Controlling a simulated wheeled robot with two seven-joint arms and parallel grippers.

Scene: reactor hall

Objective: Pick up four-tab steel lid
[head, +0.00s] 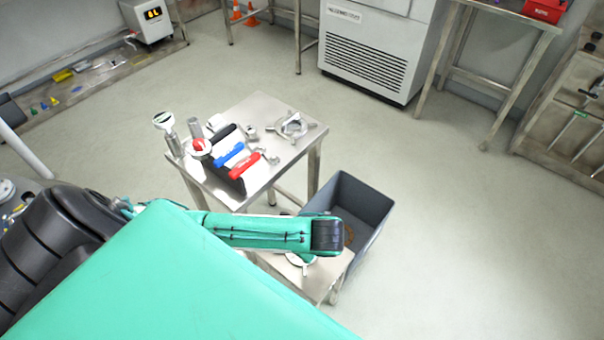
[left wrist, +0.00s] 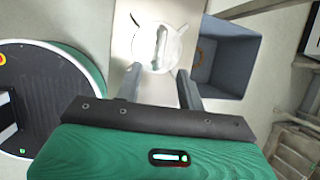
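The four-tab steel lid (left wrist: 158,46) is a round grey disc with tabs at its rim and a raised bar handle across its middle. It lies flat on a low steel stand (left wrist: 122,47). In the head view the lid (head: 300,259) is mostly hidden beneath my left arm. My left gripper (left wrist: 160,72) is open and empty, its two fingers apart and pointing toward the lid, with the handle between their lines. I cannot tell the exact height gap. In the head view its fingers are hidden behind the arm. My right gripper is not in view.
A grey open bin (head: 367,222) stands right beside the low stand. A taller steel table (head: 262,103) behind holds a ring-shaped steel part (head: 291,126), blue and red-handled items and upright metal pieces. The floor to the right is clear.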

